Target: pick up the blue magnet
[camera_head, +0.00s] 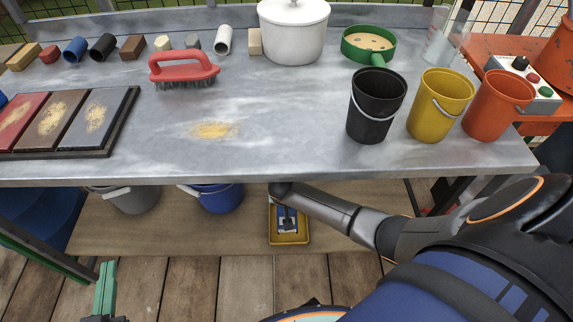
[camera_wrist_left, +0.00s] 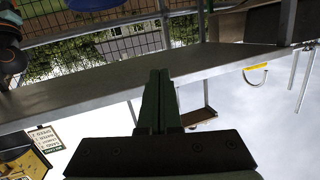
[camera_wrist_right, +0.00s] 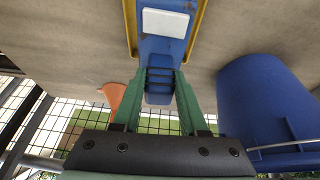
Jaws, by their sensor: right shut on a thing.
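The blue magnet (camera_wrist_right: 158,48) is a blue block with a white label, seen close up in the right wrist view. My right gripper (camera_wrist_right: 161,78) has its green fingers on either side of its narrow ribbed end and is shut on it. In the head view my right arm reaches under the table's front edge to the yellow tray (camera_head: 289,239), where the blue magnet (camera_head: 283,226) shows small and partly covered. I cannot tell whether the magnet still touches the tray. My left gripper (camera_head: 106,285) is shut and empty at the lower left; its closed fingers fill the middle of the left wrist view (camera_wrist_left: 160,95).
The grey table (camera_head: 290,130) overhangs the lower shelf (camera_head: 165,230). A blue bucket (camera_head: 218,197) and a grey bucket (camera_head: 133,198) stand on the shelf left of the tray. Black (camera_head: 375,105), yellow (camera_head: 440,103) and orange (camera_head: 498,103) buckets stand on the tabletop at right.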

